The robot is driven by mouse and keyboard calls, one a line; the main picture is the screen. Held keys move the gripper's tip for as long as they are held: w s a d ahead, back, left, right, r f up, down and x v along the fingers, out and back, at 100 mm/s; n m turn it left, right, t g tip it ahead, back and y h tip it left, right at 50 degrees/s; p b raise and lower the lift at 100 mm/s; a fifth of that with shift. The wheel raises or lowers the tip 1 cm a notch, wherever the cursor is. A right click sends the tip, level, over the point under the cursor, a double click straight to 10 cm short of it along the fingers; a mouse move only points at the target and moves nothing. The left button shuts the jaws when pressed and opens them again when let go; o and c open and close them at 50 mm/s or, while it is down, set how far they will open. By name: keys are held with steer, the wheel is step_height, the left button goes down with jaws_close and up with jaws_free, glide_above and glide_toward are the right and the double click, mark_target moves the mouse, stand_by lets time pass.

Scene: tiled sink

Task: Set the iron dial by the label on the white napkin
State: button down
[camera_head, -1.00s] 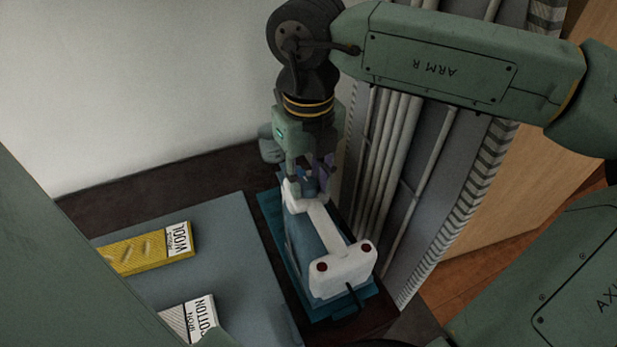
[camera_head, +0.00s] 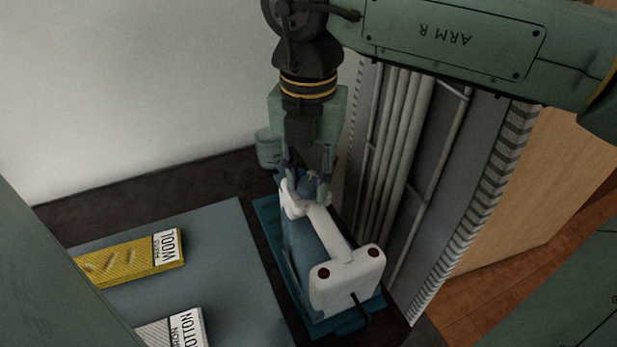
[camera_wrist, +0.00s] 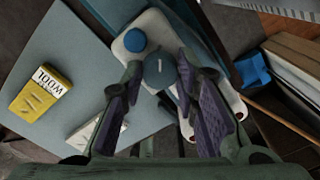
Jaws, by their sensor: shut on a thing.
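The white and blue iron (camera_head: 345,283) stands on a teal base at centre right, with its cord at the near end. Its round blue-grey dial (camera_wrist: 160,70) has a pale pointer line and sits between my fingers. My gripper (camera_head: 308,186) reaches down from above and is shut on the dial. The white napkin (camera_head: 165,334) lies on the grey board, partly cut off by the frame, with a label reading COTTON. The yellow napkin (camera_head: 110,262) beyond it has a label reading WOOL. I cannot read any setting marks around the dial.
The grey board (camera_head: 222,262) lies left of the iron on a dark counter. A blue cap (camera_wrist: 135,40) sits on the iron near the dial. A greenish cup (camera_head: 268,148) stands behind my gripper. A ribbed panel (camera_head: 400,150) rises close on the right.

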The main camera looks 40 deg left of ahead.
mark_target(309, 183)
steer(key=shift+m, duration=0.6)
steer(key=c, duration=1.2)
jaws_free()
steer(key=shift+c, duration=0.2)
steer(key=shift+r, duration=0.1)
step_height(309, 183, up, 12)
